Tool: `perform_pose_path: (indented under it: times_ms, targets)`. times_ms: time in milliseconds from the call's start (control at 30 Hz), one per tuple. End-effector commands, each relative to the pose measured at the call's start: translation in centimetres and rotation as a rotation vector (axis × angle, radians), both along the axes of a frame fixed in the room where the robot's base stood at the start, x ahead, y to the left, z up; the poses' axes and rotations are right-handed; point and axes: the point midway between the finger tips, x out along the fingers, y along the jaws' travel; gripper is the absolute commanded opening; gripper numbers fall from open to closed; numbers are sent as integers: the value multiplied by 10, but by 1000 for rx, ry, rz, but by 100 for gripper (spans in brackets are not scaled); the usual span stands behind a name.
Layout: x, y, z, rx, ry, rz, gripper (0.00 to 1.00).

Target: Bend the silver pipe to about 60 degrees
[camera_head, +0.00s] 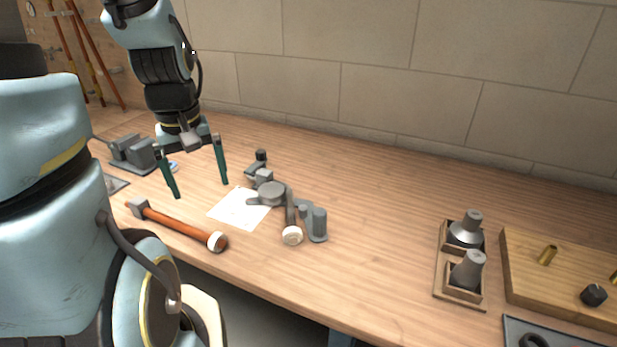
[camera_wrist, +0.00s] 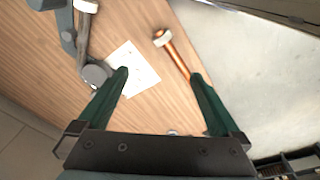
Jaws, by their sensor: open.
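I cannot make out a separate silver pipe with certainty. A grey bending tool (camera_head: 270,192) stands on the bench, with a round middle part and a short grey bar (camera_head: 290,212) ending in a white cap (camera_head: 292,236). The tool also shows at the upper left of the wrist view (camera_wrist: 96,75), with its bar (camera_wrist: 83,38). My gripper (camera_head: 199,181) is open and empty, with its green fingers apart above the bench, left of the tool. In the wrist view, the gap between the fingers (camera_wrist: 160,75) shows only the bench and things lying below.
A white sheet (camera_head: 236,209) lies beside the tool. An orange rod (camera_head: 178,225) with a grey block and a white end lies in front of it. A grey fixture (camera_head: 135,152) is at left. A wooden holder (camera_head: 440,285) and board (camera_head: 525,275) are at right. The bench between is clear.

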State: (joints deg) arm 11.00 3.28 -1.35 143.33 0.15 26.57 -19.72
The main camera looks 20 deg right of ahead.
Motion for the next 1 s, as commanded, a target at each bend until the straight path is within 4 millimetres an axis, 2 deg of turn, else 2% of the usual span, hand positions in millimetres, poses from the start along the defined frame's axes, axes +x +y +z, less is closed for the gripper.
perform_pose_path:
  times_ms: [33, 300, 600, 800, 1000]
  targets:
    - [3, -16, -7, -9, 10, 61, 100]
    - [7, -98, -24, -51, 68, 525, 100]
    - [-14, -189, -41, -59, 110, 1030, 100]
    - [-29, -223, -46, -55, 116, 1245, 100]
    - [-33, -231, -49, -53, 116, 1308, 100]
